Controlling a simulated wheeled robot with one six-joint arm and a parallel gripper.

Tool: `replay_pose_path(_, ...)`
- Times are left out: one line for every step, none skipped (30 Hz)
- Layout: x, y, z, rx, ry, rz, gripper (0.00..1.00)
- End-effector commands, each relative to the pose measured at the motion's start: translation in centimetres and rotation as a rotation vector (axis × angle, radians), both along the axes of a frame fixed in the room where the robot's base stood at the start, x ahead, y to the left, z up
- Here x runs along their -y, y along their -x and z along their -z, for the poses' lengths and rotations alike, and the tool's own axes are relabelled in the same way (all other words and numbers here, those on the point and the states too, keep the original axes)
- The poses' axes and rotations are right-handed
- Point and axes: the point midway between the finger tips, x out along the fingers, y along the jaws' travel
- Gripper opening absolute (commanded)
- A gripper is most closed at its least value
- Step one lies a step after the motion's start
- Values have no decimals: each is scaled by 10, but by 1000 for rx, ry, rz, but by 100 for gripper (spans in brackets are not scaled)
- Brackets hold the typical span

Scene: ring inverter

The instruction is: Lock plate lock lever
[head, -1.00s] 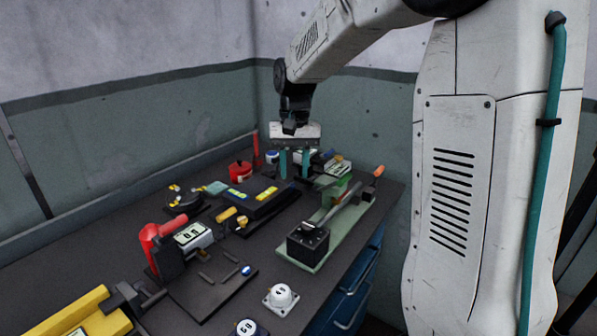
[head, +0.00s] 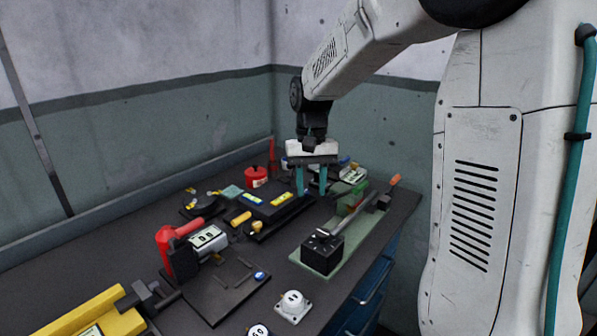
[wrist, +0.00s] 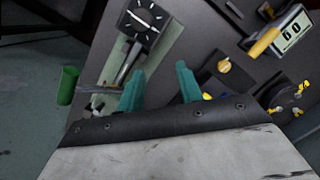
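A red handle (head: 178,235) sits on a black fixture at left. I cannot tell for certain which is the plate lock lever. My gripper (head: 311,182) hangs over the far part of the bench, its teal fingers apart and nothing between them. In the wrist view, the open fingers (wrist: 160,88) point toward the bench beside the green plate, with the dial block (wrist: 145,22) beyond and a green cylinder (wrist: 68,86) at left.
A black tray with yellow labels (head: 268,212) and a red pot (head: 256,176) stand left of my gripper. White round knob (head: 293,305) and yellow tool (head: 95,315) are at the front. Blue drawers (head: 372,285) lie below the bench's right edge. Walls close in behind.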

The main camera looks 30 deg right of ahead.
Motion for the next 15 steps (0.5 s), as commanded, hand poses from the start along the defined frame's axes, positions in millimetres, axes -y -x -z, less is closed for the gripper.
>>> replay_pose_path(5,-19,8,-11,1,2,36)
replay_pose_path(8,-30,12,-15,2,9,36)
replay_pose_path(12,-46,16,-19,7,23,36)
replay_pose_path(16,-58,19,-20,11,38,36)
replay_pose_path(19,-70,21,-21,15,53,36)
replay_pose_path(24,-86,26,-23,22,77,36)
replay_pose_path(27,-98,28,-24,28,99,36)
replay_pose_path(30,-110,31,-25,33,119,36)
replay_pose_path(35,-127,35,-25,42,151,36)
replay_pose_path(38,-139,38,-24,49,177,36)
replay_pose_path(42,-151,41,-23,56,204,36)
replay_pose_path(47,-167,45,-21,67,242,36)
replay_pose_path(51,-179,48,-19,75,272,36)
replay_pose_path(54,-191,50,-15,83,306,36)
replay_pose_path(59,-207,53,-11,96,354,36)
